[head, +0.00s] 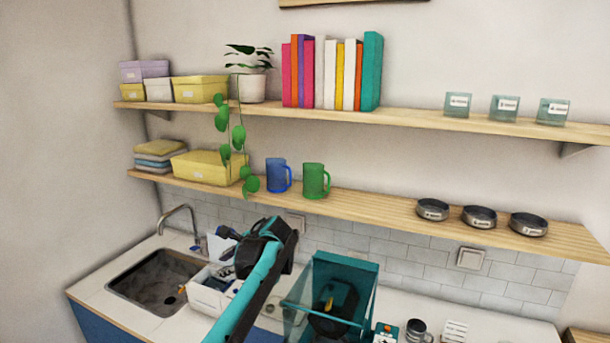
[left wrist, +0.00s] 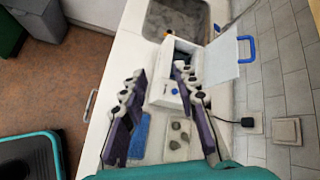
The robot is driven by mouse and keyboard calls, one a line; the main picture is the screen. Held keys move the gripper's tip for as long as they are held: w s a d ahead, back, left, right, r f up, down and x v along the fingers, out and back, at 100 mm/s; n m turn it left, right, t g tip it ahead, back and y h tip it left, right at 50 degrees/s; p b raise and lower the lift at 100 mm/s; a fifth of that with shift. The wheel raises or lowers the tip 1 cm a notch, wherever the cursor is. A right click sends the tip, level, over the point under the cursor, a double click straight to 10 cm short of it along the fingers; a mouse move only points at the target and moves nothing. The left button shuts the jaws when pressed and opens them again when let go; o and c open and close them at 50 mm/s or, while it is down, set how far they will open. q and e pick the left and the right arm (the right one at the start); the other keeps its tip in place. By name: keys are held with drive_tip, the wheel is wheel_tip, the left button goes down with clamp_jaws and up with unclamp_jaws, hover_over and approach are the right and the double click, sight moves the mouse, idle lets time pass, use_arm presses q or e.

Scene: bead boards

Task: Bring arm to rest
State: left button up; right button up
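My left arm (head: 244,306) rises from the bottom edge of the head view, teal and black, over the counter. Its black wrist end is near the white box, and the fingers are hard to make out there. In the left wrist view, my left gripper (left wrist: 159,76) has its two dark, knobbed fingers wide apart, with nothing held between them. The counter lies beyond the fingers. My right arm and right gripper are in neither view.
A white open box (head: 207,298) stands by the sink (head: 150,282). A see-through teal case (head: 350,272) stands right of my arm. The lower shelf (head: 375,208) holds a blue mug (head: 276,176) and a green mug (head: 314,181). A blue cloth (left wrist: 140,134) lies on the counter.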

use_arm(q)
drive_tip(key=s+f+n+h+b, duration=0.2)
drive_tip(key=s+f+n, duration=0.15)
drive_tip(key=s, duration=0.65)
drive_tip(key=s+f+n+h+b, duration=0.2)
drive_tip(key=s+n, duration=0.2)
drive_tip(key=s, duration=0.5)
drive_tip(key=s+d+f+n+t+h+b, duration=0.1)
drive_tip(key=s+f+n, duration=0.3)
drive_tip(key=s, duration=0.5)
drive_tip(key=s+d+f+n+t+h+b, duration=0.1)
drive_tip(key=s+d+f+n+h+b, duration=0.1)
drive_tip(key=s+f+n, duration=0.3)
drive_tip(key=s+d+f+h, duration=0.1)
drive_tip(key=s+f, duration=0.3)
drive_tip(key=shift+d, duration=0.25)
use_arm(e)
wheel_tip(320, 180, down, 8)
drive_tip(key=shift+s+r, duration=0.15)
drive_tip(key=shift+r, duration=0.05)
use_arm(q)
drive_tip(key=shift+f, duration=0.1)
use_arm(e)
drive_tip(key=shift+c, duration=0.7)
